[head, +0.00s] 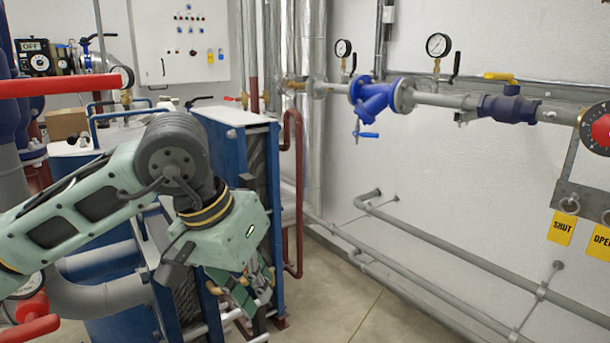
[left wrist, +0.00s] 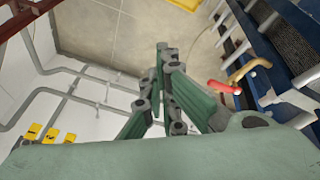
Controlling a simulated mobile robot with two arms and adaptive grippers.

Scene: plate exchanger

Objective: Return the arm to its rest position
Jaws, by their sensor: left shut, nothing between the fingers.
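My left arm comes in from the left in the head view, bent, with its left gripper (head: 250,291) pointing down in front of the blue plate exchanger (head: 262,190). In the left wrist view the gripper's green fingers (left wrist: 163,75) are together, with nothing between them. The gripper hides part of the exchanger's lower front. My right gripper is not in either view.
A red-handled valve (left wrist: 222,86) shows close beside the fingers in the left wrist view. Grey pipes (head: 430,245) run low along the right wall. A higher pipe carries a blue strainer (head: 372,98), gauges (head: 438,45) and a red dial (head: 598,129). Floor (head: 350,305) at centre right is clear.

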